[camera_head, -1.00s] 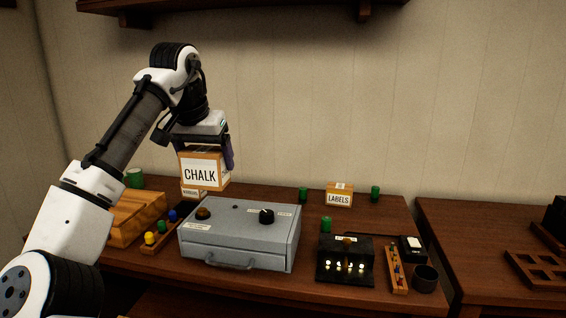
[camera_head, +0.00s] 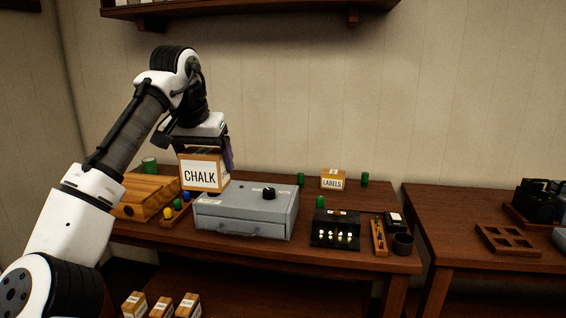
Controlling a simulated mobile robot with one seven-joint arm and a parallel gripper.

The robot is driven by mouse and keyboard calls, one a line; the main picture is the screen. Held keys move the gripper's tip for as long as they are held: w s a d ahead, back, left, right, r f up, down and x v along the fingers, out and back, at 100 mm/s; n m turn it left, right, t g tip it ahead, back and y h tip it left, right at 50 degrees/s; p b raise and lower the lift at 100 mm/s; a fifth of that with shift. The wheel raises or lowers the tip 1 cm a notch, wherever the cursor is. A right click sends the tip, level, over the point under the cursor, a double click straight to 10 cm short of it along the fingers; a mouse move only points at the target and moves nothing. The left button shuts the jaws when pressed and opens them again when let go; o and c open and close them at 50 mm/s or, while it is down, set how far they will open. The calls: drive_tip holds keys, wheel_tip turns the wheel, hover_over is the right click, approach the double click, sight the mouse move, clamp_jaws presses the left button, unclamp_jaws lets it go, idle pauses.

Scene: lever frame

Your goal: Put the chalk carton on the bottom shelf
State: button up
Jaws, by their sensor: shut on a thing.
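The chalk carton (camera_head: 201,175) is an orange-brown box with a white label reading CHALK. My gripper (camera_head: 206,150) is shut on it from above and holds it upright. In the picture the carton overlaps the back left of the grey metal case. Low on the left, several small labelled cartons (camera_head: 161,306) stand in a row on a lower surface below the table top. I cannot tell whether that surface is the bottom shelf. A wall shelf (camera_head: 250,12) runs along the top of the view.
The table (camera_head: 290,258) bears the grey case (camera_head: 240,215), a wooden box (camera_head: 145,196), a LABELS carton (camera_head: 333,180), green cylinders and a black box with lit bulbs (camera_head: 336,229). A second table (camera_head: 460,225) stands at the right, past a narrow gap.

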drive_tip(key=w+a+f, duration=0.1)
drive_tip(key=w+f, duration=0.1)
drive_tip(key=f, duration=1.6)
drive_tip(key=w+f, duration=0.3)
drive_tip(key=f, duration=1.5)
drive_tip(key=s+d+f+n, duration=0.1)
drive_tip(key=s+d+f, duration=0.2)
drive_tip(key=f, duration=0.5)
drive_tip(key=s+d+f, duration=0.2)
drive_tip(key=d+f, duration=0.2)
drive_tip(key=f, duration=0.4)
drive_tip(key=s+d+f, duration=0.5)
drive_tip(key=s+f, duration=0.2)
drive_tip(key=f, duration=0.1)
drive_tip(key=s+d+f+n, duration=0.1)
drive_tip(key=s+d+f, duration=0.4)
drive_tip(key=s+f, duration=0.2)
drive_tip(key=shift+d+f+y, duration=0.2)
drive_tip(key=shift+f+y, duration=0.2)
drive_tip(key=shift+f, duration=0.3)
